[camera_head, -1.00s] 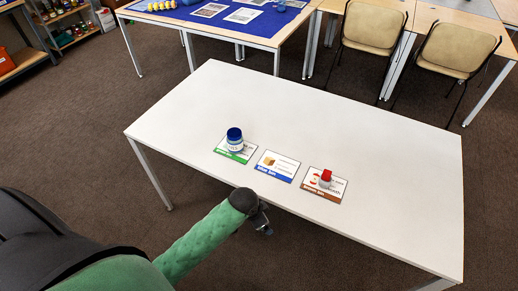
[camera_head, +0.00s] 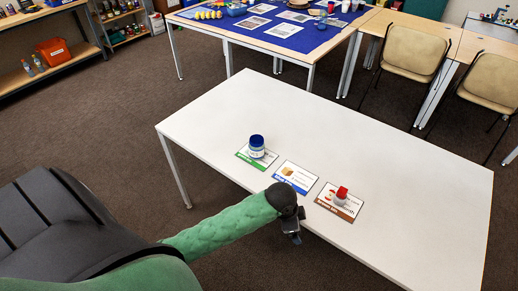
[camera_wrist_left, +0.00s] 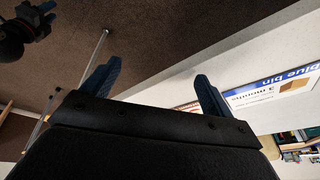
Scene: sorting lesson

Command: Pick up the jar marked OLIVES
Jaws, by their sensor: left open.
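No label reading OLIVES can be made out. A jar with a blue lid (camera_head: 257,147) stands upright on the green-edged card (camera_head: 243,157) on the white table. My left gripper (camera_head: 296,238) is at the table's front edge, near the blue-edged card (camera_head: 296,177) and apart from both items. In the left wrist view its blue fingers (camera_wrist_left: 155,85) are spread with nothing between them. What looks like my right gripper (camera_wrist_left: 40,8) shows at that view's top left corner, mostly cut off.
The white table (camera_head: 400,180) is clear behind and right of the cards. A blue-covered table (camera_head: 285,38) with several items stands behind it. Two chairs (camera_head: 413,52) stand at back right. A shelf (camera_head: 35,18) with an orange box (camera_head: 54,50) and bottles is at far left.

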